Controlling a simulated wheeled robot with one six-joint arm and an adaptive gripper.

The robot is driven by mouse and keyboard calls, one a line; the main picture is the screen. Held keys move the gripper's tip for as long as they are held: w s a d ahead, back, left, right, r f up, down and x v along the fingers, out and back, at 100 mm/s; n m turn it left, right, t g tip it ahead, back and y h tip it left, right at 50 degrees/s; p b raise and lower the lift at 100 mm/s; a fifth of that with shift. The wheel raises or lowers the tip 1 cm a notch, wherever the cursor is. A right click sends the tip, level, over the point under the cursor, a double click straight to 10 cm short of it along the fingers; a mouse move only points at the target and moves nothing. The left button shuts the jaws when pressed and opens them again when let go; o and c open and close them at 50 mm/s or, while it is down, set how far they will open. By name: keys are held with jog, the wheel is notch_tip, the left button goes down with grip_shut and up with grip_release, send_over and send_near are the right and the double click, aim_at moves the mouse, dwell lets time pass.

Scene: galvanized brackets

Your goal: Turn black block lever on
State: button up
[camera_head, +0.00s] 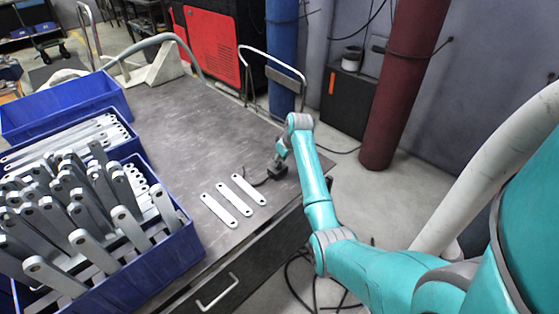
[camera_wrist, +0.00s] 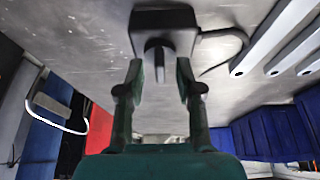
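A black block (camera_wrist: 165,17) sits on the dark table top, with a short lever (camera_wrist: 158,56) sticking out from it toward the camera in the wrist view. In the head view the black block (camera_head: 278,170) is near the table's right edge, partly hidden by my gripper. My gripper (camera_wrist: 160,72) is open, with its fingers on either side of the lever. Gaps show between the lever and both fingers, so it is not gripped. In the head view my gripper (camera_head: 282,150) is at the block.
Several grey flat brackets (camera_head: 219,210) lie on the table (camera_head: 190,130) left of the block. Blue bins (camera_head: 165,255) of brackets stand at the left. A dark cable runs from the block toward the brackets. The table's middle is clear.

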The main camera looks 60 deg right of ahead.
jog(key=shift+w+f, duration=0.1)
jog(key=shift+f, duration=0.2)
grip_shut()
